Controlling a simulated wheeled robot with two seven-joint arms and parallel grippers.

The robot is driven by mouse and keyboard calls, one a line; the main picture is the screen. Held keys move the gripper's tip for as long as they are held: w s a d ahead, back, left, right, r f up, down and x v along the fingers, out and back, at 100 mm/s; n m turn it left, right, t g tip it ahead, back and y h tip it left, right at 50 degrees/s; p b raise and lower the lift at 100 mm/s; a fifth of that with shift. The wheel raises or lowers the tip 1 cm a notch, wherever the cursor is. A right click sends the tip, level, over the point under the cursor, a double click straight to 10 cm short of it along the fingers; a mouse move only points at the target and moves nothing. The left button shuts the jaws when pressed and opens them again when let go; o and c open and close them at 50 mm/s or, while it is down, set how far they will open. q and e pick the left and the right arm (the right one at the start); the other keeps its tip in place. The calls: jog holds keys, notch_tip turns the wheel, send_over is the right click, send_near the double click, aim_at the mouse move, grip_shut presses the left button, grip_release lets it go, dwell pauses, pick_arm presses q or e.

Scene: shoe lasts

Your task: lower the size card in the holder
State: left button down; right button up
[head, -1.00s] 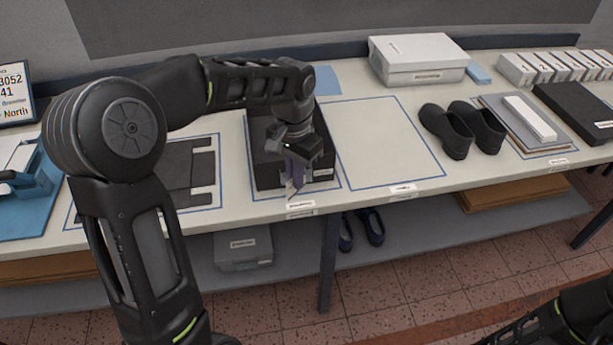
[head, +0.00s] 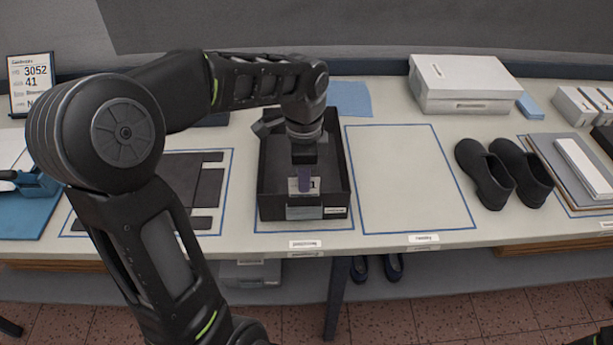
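My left gripper (head: 304,180) points down over the front part of an open black box (head: 338,200) on the table. A narrow purple-grey finger lies across the front of a small white size card (head: 314,185), with a printed "1" showing to its right. The gripper appears shut on the card, with the other finger hidden behind it. The card is upright, just inside the box's front wall. I cannot make out the holder or whether the card's lower edge touches anything. My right gripper is not in view.
An order sign (head: 33,82) reading 3052 and 41 stands at the far left. An empty outlined area (head: 412,180) lies right of the black box. Black shoes (head: 505,172), a white box (head: 462,84) and a grey board (head: 550,165) are further right.

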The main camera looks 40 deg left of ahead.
pick_arm(q)
jog(key=shift+s, duration=0.1)
jog(key=shift+f, duration=0.25)
jog(key=shift+f+b, duration=1.2)
jog(key=shift+b, duration=0.1)
jog(key=shift+s+d+f+b, duration=0.15)
jog(key=shift+s+f+b, duration=0.25)
jog(key=shift+f, duration=0.3)
jog(key=c, duration=1.6)
grip_release()
jog(key=shift+w+r, duration=0.1)
jog(key=shift+r, duration=0.3)
notch_tip(320, 180, up, 9)
jog(key=shift+f+b, duration=0.15)
jog(key=shift+b, duration=0.25)
